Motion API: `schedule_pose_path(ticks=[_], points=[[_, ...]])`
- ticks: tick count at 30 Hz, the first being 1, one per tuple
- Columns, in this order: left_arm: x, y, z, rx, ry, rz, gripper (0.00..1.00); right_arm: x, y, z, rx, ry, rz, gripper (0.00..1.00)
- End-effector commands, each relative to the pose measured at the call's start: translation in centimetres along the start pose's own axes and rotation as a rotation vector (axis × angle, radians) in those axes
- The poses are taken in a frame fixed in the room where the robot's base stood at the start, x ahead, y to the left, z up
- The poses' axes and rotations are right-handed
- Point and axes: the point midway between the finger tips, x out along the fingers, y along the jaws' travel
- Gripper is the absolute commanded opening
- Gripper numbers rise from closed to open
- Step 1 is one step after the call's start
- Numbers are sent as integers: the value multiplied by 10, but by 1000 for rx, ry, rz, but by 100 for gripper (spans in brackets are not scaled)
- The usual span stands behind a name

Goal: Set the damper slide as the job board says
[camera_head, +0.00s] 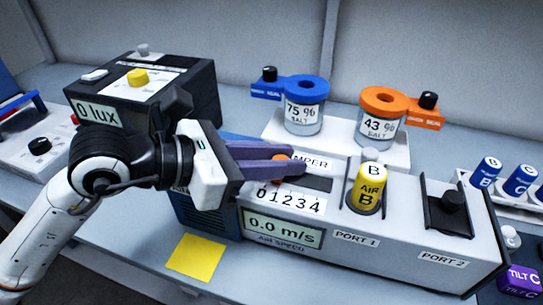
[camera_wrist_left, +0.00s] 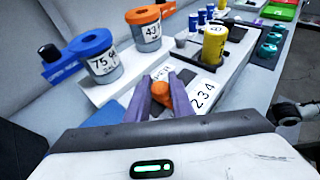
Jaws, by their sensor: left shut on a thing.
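The damper slide has an orange knob (camera_wrist_left: 161,90) on top of the long grey air speed unit (camera_head: 400,235). My left gripper (camera_head: 298,164) is shut on this knob, which shows between its purple fingers in the left wrist view. The scale (camera_head: 290,202) beside the slide reads 0 1 2 3 4. The knob is near the low end of the scale, but the fingers hide its exact mark. The air speed display (camera_head: 282,231) reads 0.0 m/s. No job board can be made out in either view. My right gripper is not in view.
A yellow cylinder marked AIR B (camera_head: 368,188) stands in port 1. Behind are a blue-lidded 75 % salt jar (camera_head: 305,105) and an orange-lidded 43 % jar (camera_head: 381,115). A black box reading 0 lux (camera_head: 145,90) stands left. A yellow note (camera_head: 195,257) lies in front.

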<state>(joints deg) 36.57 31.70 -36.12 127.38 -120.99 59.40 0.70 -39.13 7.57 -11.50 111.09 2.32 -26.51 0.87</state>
Motion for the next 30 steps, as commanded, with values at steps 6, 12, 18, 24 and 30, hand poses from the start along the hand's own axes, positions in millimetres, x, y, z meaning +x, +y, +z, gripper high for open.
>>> schedule_pose_path(ticks=[6,12,18,24,30], points=[[3,-4,2,1,-1,-1,0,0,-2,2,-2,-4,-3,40],[3,-4,1,0,-1,-1,40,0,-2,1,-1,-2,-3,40],[3,-4,1,0,-1,-1,40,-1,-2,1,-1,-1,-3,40],[-8,-2,0,1,0,2,40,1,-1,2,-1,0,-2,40],[-46,-2,-1,2,0,4,40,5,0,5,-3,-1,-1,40]])
